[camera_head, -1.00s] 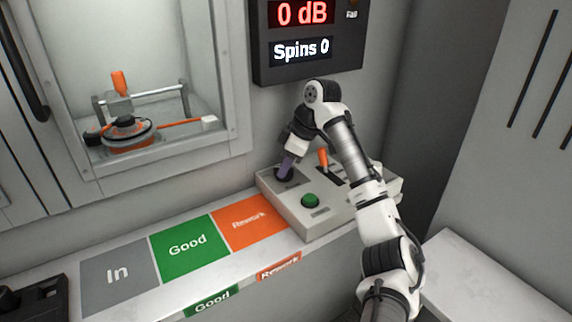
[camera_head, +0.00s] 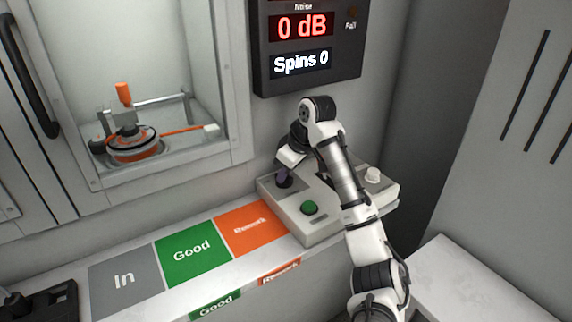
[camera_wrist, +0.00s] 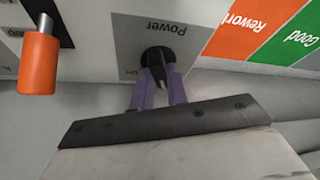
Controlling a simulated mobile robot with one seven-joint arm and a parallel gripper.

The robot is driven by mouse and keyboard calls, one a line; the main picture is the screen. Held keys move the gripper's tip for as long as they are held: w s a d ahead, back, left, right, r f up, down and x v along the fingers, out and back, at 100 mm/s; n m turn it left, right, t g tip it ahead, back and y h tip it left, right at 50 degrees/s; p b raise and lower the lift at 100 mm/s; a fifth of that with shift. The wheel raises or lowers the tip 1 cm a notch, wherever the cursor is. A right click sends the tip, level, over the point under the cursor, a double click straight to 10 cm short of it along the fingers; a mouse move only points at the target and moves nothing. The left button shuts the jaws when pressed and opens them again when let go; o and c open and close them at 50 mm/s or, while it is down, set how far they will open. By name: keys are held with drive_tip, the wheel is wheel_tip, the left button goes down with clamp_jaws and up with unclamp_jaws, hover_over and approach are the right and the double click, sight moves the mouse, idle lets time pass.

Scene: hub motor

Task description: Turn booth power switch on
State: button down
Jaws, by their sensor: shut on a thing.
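The booth power switch is a round black rotary knob (camera_wrist: 158,54) on a grey plate labelled "Power" in the wrist view. A small label, partly legible, lies beside it. My gripper (camera_wrist: 161,77) has its two purple fingers shut on the knob. In the head view my gripper (camera_head: 284,174) reaches down onto the back left corner of the control box (camera_head: 327,222), and the fingers and knob are small and partly shaded there. The exact angle of the knob is hard to tell. The display (camera_head: 304,45) above reads "0 dB" and "Spins 0".
A green button (camera_head: 309,208) and a white knob (camera_head: 373,174) sit on the control box. An orange-handled lever (camera_wrist: 38,62) stands close to my gripper. In, Good (camera_head: 191,249) and Rework zones lie left. A motor (camera_head: 133,148) sits inside the glazed booth.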

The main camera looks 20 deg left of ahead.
drive_tip(key=m+p, duration=0.1)
drive_tip(key=m+t+p, duration=0.1)
drive_tip(key=m+p, duration=0.2)
drive_tip(key=shift+s+a+r+m+t+h, duration=0.1)
drive_tip(key=shift+s+r+m+t+h, duration=0.1)
drive_tip(key=shift+r+m+t+h, duration=0.1)
drive_tip(key=m+t+h+p, duration=0.1)
drive_tip(key=m+p, duration=0.2)
drive_tip(key=p, duration=0.1)
drive_tip(key=shift+m+p, duration=0.3)
drive_tip(key=shift+m, duration=0.1)
drive_tip(key=m+h+p, duration=0.1)
drive_tip(key=m+p, duration=0.2)
drive_tip(key=shift+s+a+f+t, duration=0.1)
drive_tip(key=shift+a+t, duration=0.05)
drive_tip(key=shift+t, duration=0.15)
drive_tip(key=shift+f+m+h+p, duration=0.2)
drive_tip(key=shift+m+h+p, duration=0.3)
drive_tip(key=shift+m+p, duration=0.7)
drive_tip(key=c, duration=1.4)
unclamp_jaws()
